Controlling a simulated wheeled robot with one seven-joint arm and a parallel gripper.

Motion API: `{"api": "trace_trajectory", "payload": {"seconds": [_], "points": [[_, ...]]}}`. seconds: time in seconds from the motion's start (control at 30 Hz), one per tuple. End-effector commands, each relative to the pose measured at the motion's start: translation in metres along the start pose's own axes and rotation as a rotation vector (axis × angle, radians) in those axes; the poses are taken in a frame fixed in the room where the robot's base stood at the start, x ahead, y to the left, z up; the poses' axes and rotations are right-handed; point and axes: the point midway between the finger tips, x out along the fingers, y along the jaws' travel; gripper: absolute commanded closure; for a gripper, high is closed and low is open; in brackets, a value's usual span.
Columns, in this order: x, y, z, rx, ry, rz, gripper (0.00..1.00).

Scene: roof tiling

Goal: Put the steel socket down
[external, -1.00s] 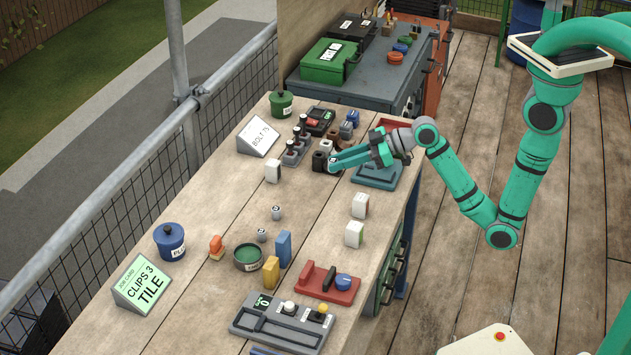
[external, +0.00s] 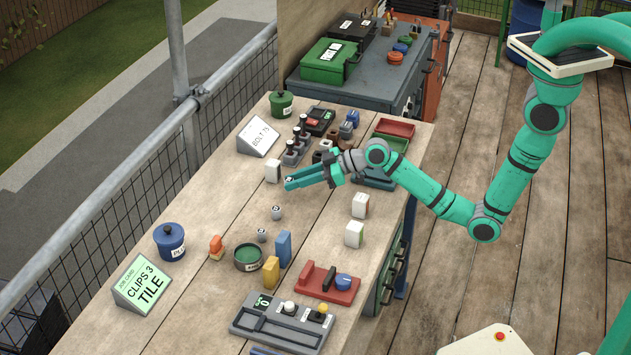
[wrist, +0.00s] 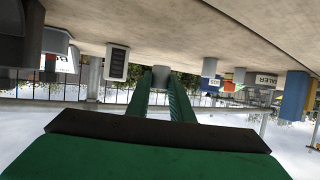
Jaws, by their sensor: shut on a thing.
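The steel socket (external: 289,180) is a small grey piece at the tips of my gripper (external: 290,183). The green fingers are shut on it and hold it over the bench, in front of a white block. In the wrist view its grey side (wrist: 160,76) shows between the fingertips of my gripper (wrist: 160,85). I cannot tell how high it is above the wood. Two similar small grey sockets stand on the bench, one nearer (external: 277,212) and one further towards the front (external: 261,235).
The white block (external: 272,172) stands just behind my fingertips. A dark green round dish (external: 248,257), a blue block (external: 284,249) and a yellow block (external: 270,272) stand further forward. White blocks (external: 354,234) are at the right. Bare wood (external: 315,222) lies right of the near socket.

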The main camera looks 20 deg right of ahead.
Motion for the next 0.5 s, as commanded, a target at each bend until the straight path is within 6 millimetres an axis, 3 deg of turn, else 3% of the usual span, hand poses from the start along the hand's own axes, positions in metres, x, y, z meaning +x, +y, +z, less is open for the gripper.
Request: {"api": "trace_trajectory", "payload": {"seconds": [0.2, 0.5], "points": [[0.010, 0.000, 0.027, 0.001, -0.002, 0.000, 1.00], [0.010, 0.000, 0.028, 0.000, -0.001, 0.001, 1.00]]}}
